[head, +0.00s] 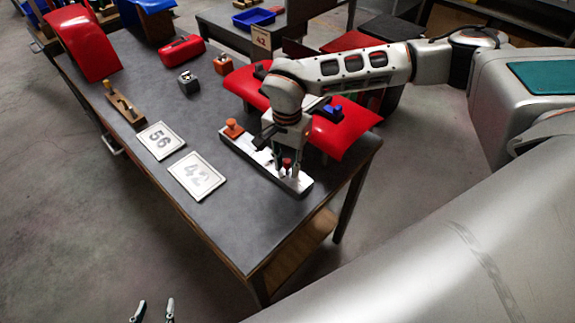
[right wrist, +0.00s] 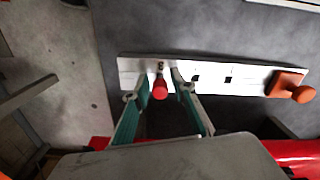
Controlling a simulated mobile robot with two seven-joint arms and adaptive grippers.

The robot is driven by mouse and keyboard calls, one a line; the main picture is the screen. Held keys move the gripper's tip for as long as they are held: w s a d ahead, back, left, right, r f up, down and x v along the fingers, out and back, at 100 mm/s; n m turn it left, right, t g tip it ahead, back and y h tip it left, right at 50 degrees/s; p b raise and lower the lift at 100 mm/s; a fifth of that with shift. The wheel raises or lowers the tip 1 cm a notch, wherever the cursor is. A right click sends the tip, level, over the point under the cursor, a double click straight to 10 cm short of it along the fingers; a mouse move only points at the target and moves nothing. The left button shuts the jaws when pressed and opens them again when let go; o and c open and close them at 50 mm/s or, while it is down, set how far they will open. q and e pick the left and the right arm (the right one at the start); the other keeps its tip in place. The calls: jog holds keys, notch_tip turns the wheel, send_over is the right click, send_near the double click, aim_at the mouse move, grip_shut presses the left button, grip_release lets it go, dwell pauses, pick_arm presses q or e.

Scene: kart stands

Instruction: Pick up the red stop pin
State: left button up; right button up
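The red stop pin (head: 287,163) stands in the near end of a long white rail on the dark table. In the right wrist view the red pin (right wrist: 160,88) is between my right fingers (right wrist: 162,77), with gaps at its sides. My right gripper (head: 287,158) points down over that end and is open around the pin. The white rail (right wrist: 212,76) has dark square holes and an orange knobbed block (right wrist: 290,86) at its other end. My left gripper (head: 154,303) is open and empty, low at the bottom edge, apart from the table.
A red curved panel (head: 345,125) lies beside the rail under my right arm. Number plates 56 (head: 160,140) and 42 (head: 197,175) lie left of it. A wooden strip (head: 124,108), small blocks (head: 222,64) and a red case (head: 182,50) are farther back. The near table corner is clear.

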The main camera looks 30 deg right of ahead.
grip_shut()
